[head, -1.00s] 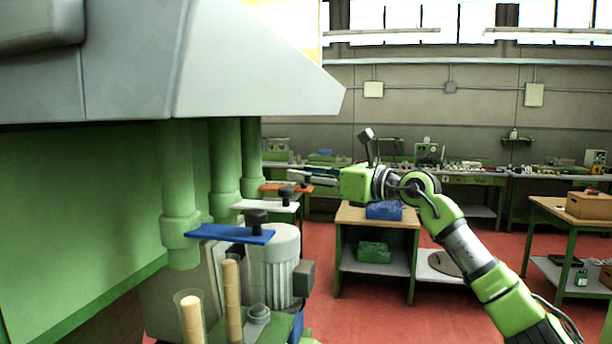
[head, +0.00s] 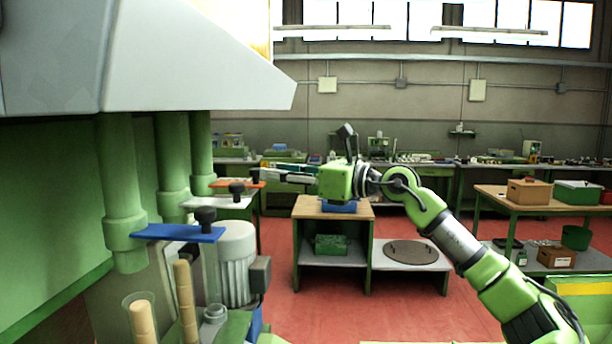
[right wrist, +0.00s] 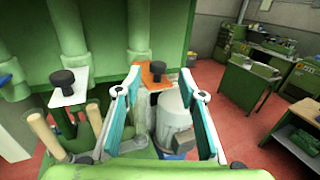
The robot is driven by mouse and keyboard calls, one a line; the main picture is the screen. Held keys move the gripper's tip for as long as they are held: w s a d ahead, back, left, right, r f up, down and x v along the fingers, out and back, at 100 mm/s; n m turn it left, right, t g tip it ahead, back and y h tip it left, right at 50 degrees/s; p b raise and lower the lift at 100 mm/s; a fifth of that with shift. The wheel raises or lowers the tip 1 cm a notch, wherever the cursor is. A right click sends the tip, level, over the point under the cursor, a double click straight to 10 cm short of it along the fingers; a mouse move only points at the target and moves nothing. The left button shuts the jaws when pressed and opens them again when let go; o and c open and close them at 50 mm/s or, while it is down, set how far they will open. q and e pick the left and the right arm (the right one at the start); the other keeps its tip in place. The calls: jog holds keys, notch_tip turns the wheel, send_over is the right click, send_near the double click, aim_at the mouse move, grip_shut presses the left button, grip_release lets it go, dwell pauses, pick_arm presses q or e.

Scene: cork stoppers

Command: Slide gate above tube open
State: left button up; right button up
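Three slide gates with black knobs jut from under green pipes: blue (head: 160,232) nearest, white (head: 230,202) behind it, orange (head: 222,185) farthest. In the right wrist view the orange gate (right wrist: 148,82) and its knob (right wrist: 157,70) show between my right gripper's (right wrist: 161,76) spread teal fingers, apart from both. The white gate (right wrist: 68,97) is left of the fingers. In the head view my right gripper (head: 264,172) is open, near the orange gate's outer end. A clear tube with corks (head: 141,318) stands below the blue gate; another cork stack (head: 185,300) is beside it. My left gripper is out of view.
A grey hood (head: 190,60) overhangs the pipes. A ribbed grey motor (head: 236,262) stands below the gates, and also shows below the right gripper's fingers in the wrist view (right wrist: 174,125). A wooden-topped bench (head: 305,208) is behind the arm. Red floor (head: 340,310) is open at right.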

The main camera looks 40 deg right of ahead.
jog(key=v, duration=0.6)
dwell(0.3)
dwell(0.6)
